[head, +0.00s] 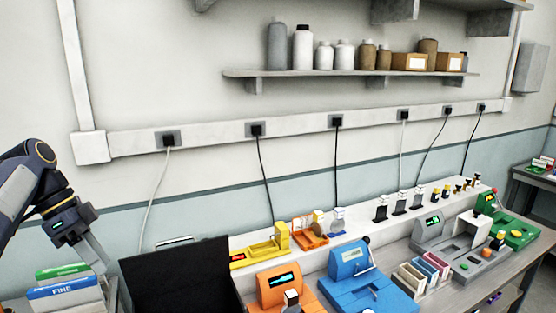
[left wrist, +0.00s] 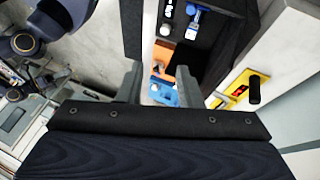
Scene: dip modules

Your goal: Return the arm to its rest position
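My left arm (head: 30,170) comes in at the left edge of the head view. Its gripper (head: 97,252) points down, above and beside the boxes at the lower left. In the left wrist view the two fingers of the left gripper (left wrist: 160,82) stand apart with nothing between them, so it is open and empty. My right gripper is not visible in the head view.
A black panel (head: 180,278) stands right of the left gripper. Boxes labelled "FINE" (head: 62,290) are below it. Orange (head: 283,284) and blue (head: 358,278) machines and a yellow device (head: 268,246) are on the bench. A bottle shelf (head: 350,73) hangs above.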

